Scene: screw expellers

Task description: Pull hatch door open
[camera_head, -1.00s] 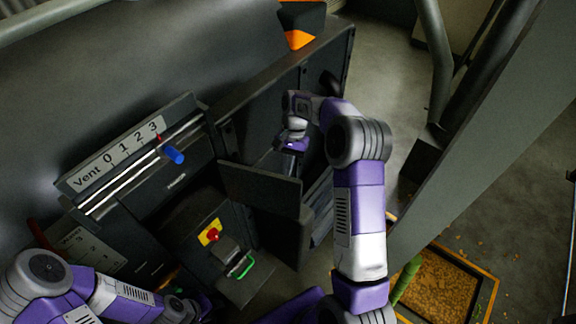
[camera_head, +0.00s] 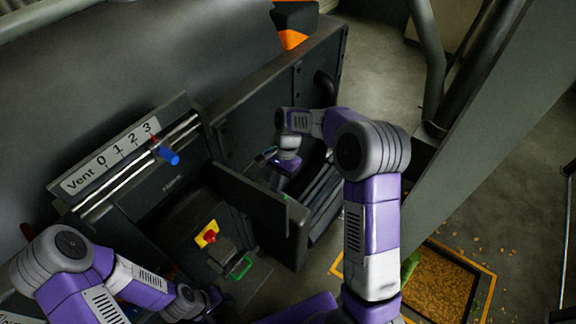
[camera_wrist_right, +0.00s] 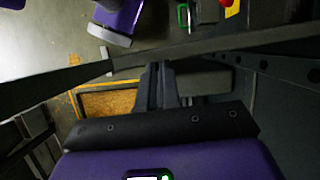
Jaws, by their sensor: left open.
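The hatch door (camera_head: 255,208) is a dark panel on the machine, standing out from its front with the slatted opening visible behind it. In the right wrist view the door's long dark edge (camera_wrist_right: 215,46) crosses the picture beyond my fingers. My right gripper (camera_wrist_right: 158,85) is on the inner side of the door, close to it. In the head view its fingers are hidden behind the panel. I cannot tell whether its fingers touch the door or how far apart they are. My left gripper (camera_head: 212,298) is open, low in the head view, apart from the door.
The vent scale (camera_head: 110,158) with its blue knob (camera_head: 168,155) is left of the door. A red button on yellow (camera_head: 207,234) and a green handle (camera_head: 241,267) sit below. A grain-filled pit (camera_head: 440,285) and a large slanted beam (camera_head: 470,135) lie to the right.

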